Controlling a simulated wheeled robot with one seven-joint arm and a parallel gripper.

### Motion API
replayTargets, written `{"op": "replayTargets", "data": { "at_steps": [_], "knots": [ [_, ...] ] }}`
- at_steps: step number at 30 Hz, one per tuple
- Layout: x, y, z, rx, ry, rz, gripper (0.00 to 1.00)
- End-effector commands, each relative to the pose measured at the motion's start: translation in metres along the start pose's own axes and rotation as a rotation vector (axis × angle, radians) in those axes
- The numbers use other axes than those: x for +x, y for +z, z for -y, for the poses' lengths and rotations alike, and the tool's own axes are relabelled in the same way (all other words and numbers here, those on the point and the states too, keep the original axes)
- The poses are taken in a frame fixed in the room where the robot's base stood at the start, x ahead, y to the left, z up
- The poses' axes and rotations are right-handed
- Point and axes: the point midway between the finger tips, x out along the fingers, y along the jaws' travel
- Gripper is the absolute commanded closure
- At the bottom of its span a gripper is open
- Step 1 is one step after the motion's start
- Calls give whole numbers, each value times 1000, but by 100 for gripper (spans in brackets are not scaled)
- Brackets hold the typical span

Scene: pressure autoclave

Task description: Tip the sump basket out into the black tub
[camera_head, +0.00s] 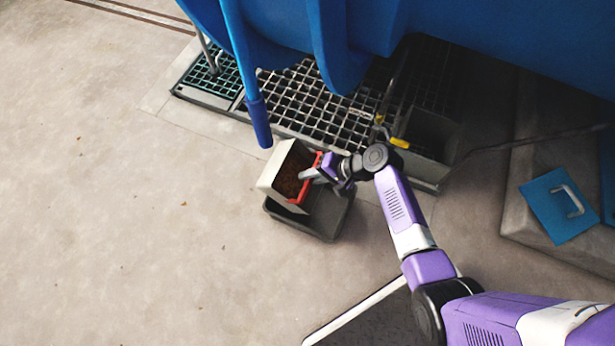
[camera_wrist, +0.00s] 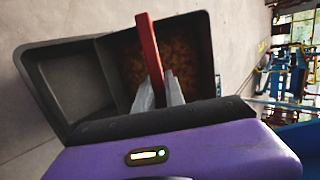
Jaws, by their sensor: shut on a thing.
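The sump basket (camera_head: 271,176) is a pale box with a red handle (camera_head: 309,182) and brown debris (camera_head: 288,180) inside. It is over the black tub (camera_head: 328,222), which stands on the floor and is partly hidden by it. The basket looks tilted in the head view; whether it touches the tub I cannot tell. My gripper (camera_head: 308,174) is shut on the red handle at the basket's right side. In the wrist view the handle (camera_wrist: 148,45) stands between my fingertips (camera_wrist: 158,90), with brown debris (camera_wrist: 185,60) behind it and the tub (camera_wrist: 72,85) at left.
Floor grating (camera_head: 310,100) lies behind the tub, with an open pit (camera_head: 430,135) and a yellow handle (camera_head: 400,143) at its right end. Blue vessel pipework (camera_head: 258,122) hangs close behind the basket. A blue cover (camera_head: 548,205) lies at right. The floor at left is clear.

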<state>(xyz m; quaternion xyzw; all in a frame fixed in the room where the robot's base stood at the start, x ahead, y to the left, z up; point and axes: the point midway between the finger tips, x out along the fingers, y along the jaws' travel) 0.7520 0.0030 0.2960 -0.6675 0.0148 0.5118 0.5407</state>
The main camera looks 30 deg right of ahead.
Motion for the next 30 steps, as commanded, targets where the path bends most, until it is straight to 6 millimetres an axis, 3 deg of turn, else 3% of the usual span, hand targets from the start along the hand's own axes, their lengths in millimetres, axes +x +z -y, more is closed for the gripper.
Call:
{"op": "replayTargets", "data": {
  "at_steps": [30],
  "knots": [
    [-6,0,-24,-38,-249,-2,100]
  ]
}}
